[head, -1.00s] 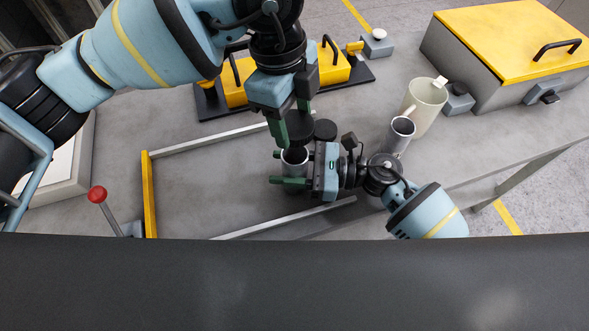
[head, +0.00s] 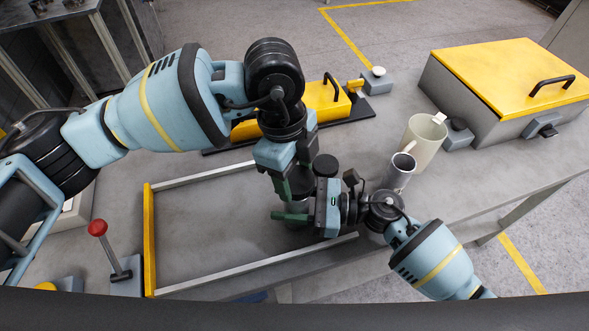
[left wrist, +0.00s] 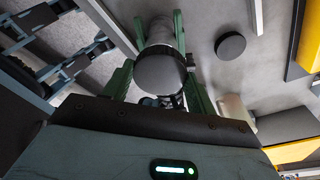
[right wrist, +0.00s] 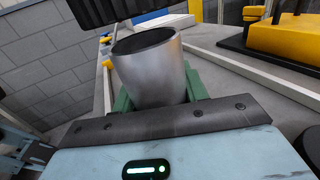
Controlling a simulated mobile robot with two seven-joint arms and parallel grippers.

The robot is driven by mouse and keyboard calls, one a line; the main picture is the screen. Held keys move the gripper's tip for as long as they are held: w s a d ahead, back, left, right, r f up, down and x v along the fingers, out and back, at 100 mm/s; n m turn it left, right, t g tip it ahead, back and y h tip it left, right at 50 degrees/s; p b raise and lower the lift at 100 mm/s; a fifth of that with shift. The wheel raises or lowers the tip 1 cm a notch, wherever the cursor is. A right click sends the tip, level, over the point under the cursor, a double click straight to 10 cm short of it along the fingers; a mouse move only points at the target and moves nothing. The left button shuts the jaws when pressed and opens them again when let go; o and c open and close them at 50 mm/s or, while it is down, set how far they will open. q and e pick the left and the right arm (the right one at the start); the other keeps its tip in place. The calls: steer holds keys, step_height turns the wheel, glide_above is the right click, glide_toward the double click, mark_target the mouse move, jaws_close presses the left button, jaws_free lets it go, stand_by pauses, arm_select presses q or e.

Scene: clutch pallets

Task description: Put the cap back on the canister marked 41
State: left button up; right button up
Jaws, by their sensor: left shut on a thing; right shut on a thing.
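My left gripper (head: 297,178) is shut on a black round cap (left wrist: 160,72), pointing down over a grey metal canister (right wrist: 152,72). My right gripper (head: 300,215) is shut around the canister's side and holds it upright. In the right wrist view the canister's mouth is open, and the cap's ribbed edge (right wrist: 98,10) shows above it, apart, toward the upper left. In the head view the cap and left fingers cover most of the canister. No number is readable on it.
A second black disc (head: 325,165) is close beside the grippers. A grey metal cup (head: 400,172) and a cream mug (head: 424,145) stand to the right. A yellow-lidded box (head: 515,80) is at the far right, a red-knobbed lever (head: 98,228) at the left. The framed area's left half is clear.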

arm_select(q)
steer(key=shift+f, duration=0.15)
steer(key=shift+f, duration=0.75)
steer(key=shift+f, duration=0.55)
arm_select(e)
jaws_close()
